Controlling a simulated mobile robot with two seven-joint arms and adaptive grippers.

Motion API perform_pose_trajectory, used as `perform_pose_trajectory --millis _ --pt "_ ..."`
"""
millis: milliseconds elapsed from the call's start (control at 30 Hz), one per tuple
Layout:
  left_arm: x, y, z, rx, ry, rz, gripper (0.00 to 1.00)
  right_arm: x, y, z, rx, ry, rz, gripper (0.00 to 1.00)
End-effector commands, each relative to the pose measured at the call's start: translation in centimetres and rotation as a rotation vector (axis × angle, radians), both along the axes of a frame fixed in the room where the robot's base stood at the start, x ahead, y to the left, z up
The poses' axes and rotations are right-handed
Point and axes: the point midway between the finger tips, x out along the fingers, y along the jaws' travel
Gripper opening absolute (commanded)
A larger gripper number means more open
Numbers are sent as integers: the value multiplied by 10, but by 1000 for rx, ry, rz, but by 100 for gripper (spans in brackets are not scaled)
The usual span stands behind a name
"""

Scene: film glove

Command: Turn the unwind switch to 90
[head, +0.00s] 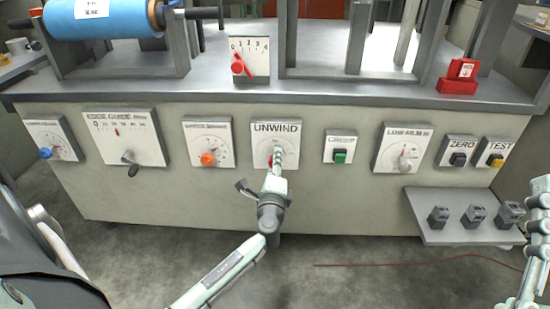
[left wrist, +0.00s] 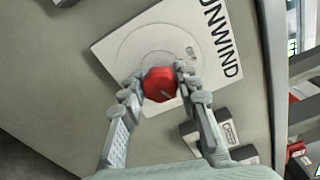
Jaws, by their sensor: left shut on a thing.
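The unwind switch is a red knob on a white square panel labelled UNWIND (head: 289,128), in the middle of the machine's front. In the left wrist view the red knob (left wrist: 160,84) sits between the two fingers of my left gripper (left wrist: 158,88), which is shut on it. In the head view my left gripper (head: 276,160) reaches up to the panel and covers most of the knob. The knob's pointer and the dial's numbers are too small or hidden to read. My right arm shows at the right edge of the head view, but its fingertips cannot be made out clearly.
Left of the unwind panel is a panel with an orange knob (head: 208,159). To its right are a green button (head: 340,156) and a panel with a grey knob (head: 405,160). A small shelf (head: 445,235) with several dark blocks juts out at lower right.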

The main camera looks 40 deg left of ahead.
Motion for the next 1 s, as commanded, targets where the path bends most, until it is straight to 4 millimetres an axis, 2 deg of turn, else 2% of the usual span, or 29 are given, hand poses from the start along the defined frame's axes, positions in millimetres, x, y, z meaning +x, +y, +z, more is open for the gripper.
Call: perform_pose_trajectory --millis 367,600,800,1000 --pt "0 0 1 237 147 1 2 11 11 -31 -79 233 20 0" --pt "0 -1 1 316 194 -1 2 22 4 -60 -144 361 -5 0" --pt "0 -1 0 342 210 -1 2 25 1 -70 -164 402 -14 0" --pt "0 -1 -1 346 212 -1 2 26 1 -72 -166 407 -15 0"
